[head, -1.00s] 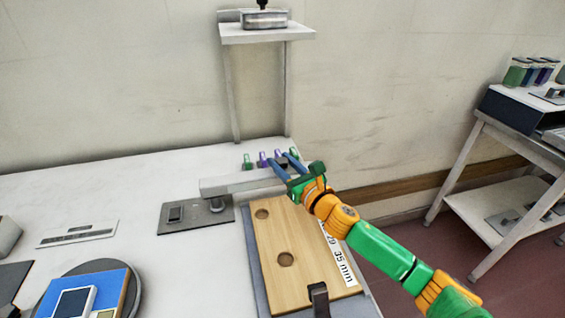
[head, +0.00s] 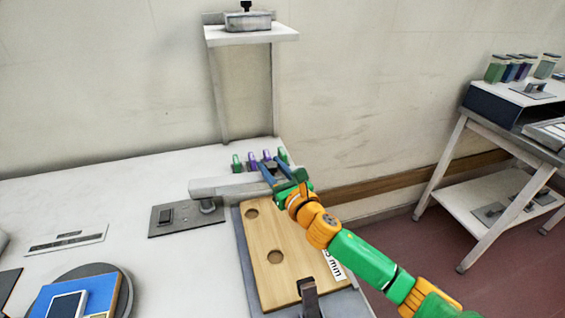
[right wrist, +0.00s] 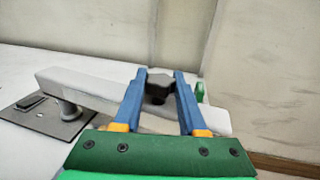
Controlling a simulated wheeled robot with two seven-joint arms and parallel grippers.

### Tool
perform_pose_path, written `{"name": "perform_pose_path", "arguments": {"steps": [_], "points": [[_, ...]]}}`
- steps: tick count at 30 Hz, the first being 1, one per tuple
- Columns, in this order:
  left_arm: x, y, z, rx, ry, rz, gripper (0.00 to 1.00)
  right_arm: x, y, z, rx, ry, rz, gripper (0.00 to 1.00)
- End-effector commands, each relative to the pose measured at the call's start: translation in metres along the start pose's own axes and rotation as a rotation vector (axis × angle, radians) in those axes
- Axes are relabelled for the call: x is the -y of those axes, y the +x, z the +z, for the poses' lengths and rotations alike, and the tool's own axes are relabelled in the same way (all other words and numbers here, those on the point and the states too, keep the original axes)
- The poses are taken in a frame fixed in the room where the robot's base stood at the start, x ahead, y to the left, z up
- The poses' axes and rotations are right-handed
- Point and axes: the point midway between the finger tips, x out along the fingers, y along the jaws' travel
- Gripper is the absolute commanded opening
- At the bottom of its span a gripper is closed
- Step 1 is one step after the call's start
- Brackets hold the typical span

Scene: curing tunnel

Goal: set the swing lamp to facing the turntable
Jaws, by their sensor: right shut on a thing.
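The swing lamp is a pale grey bar (head: 228,187) on a short post that stands on a dark base plate (head: 188,218). Its bar points right, away from the turntable (head: 128,292), a dark round disc at the lower left. My right gripper (head: 267,165) is at the bar's right end. In the right wrist view its two blue fingers stand on either side of a black knob (right wrist: 159,86) on the bar, shut on it. In the head view the fingers hide the knob. My left gripper is in neither view.
A wooden board (head: 262,235) with two round holes lies in front of the bar. Small green and purple pieces (head: 252,160) stand behind the bar's end. A blue block (head: 97,286) sits on the turntable.

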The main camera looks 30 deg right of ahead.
Motion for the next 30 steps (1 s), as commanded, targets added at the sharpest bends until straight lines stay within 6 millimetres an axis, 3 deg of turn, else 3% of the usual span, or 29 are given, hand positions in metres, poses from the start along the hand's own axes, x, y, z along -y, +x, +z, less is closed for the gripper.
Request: {"name": "perform_pose_path", "arguments": {"steps": [10,11,13,14,23,30], "points": [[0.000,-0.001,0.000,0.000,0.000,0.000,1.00,-0.008,0.001,0.001,0.001,-0.001,-0.015,0.00],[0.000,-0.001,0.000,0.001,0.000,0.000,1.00,-0.008,0.001,0.001,0.001,-0.001,-0.015,0.49],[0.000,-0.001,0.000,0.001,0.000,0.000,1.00,-0.007,0.001,0.001,0.002,-0.001,-0.015,0.67],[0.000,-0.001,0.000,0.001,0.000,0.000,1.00,-0.007,0.001,0.001,0.001,-0.001,-0.015,0.71],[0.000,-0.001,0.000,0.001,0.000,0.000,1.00,-0.007,-0.002,0.000,0.001,-0.001,-0.014,0.71],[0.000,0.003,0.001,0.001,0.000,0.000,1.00,-0.008,-0.041,-0.002,-0.002,-0.002,-0.013,0.71]]}}
